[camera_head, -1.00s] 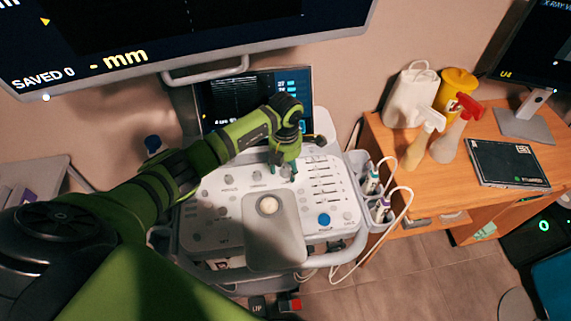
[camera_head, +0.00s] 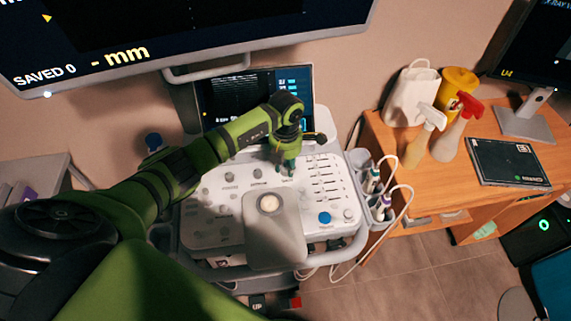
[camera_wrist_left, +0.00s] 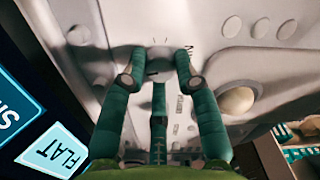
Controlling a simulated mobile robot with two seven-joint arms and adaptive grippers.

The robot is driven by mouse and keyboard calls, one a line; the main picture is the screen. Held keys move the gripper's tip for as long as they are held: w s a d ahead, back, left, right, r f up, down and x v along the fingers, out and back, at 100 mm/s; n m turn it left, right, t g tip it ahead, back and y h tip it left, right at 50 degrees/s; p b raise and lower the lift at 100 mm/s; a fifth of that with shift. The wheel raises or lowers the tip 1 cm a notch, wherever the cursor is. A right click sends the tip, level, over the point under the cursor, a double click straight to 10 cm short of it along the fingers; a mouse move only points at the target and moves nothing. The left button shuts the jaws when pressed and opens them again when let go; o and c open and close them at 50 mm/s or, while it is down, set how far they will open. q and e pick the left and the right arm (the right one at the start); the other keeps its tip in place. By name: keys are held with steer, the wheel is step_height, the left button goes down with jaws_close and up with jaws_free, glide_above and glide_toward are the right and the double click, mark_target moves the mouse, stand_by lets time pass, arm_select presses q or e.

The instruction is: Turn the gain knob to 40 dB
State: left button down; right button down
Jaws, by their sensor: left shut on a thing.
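The ultrasound console's pale control panel (camera_head: 215,215) is in the middle of the head view. My left gripper (camera_head: 286,170) points down at the panel's upper row of knobs, at the rightmost knob of that row. In the left wrist view, my left gripper's green fingers (camera_wrist_left: 160,72) are shut on both sides of a pale round knob, the gain knob (camera_wrist_left: 158,54). The fingers mostly hide this knob in the head view. Its label and pointer are too small to read. My right gripper is not in view.
Left of the held knob are two similar knobs (camera_head: 258,173); sliders (camera_head: 323,180) are to its right. A trackball (camera_head: 269,203) and blue button (camera_head: 324,218) lie nearer. The console screen (camera_head: 250,95) stands behind. Probes (camera_head: 378,205) hang at the right, beside a desk with spray bottles (camera_head: 424,135).

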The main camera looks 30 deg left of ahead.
mark_target(286, 167)
arm_select(q)
steer(key=shift+n, duration=0.4)
steer(key=shift+w+n, duration=0.1)
steer(key=shift+n, duration=0.4)
steer(key=shift+n+b, duration=0.45)
steer(key=shift+n, duration=1.45)
steer(key=c, duration=0.9)
jaws_free()
steer(key=shift+c, duration=0.2)
step_height(286, 167, up, 12)
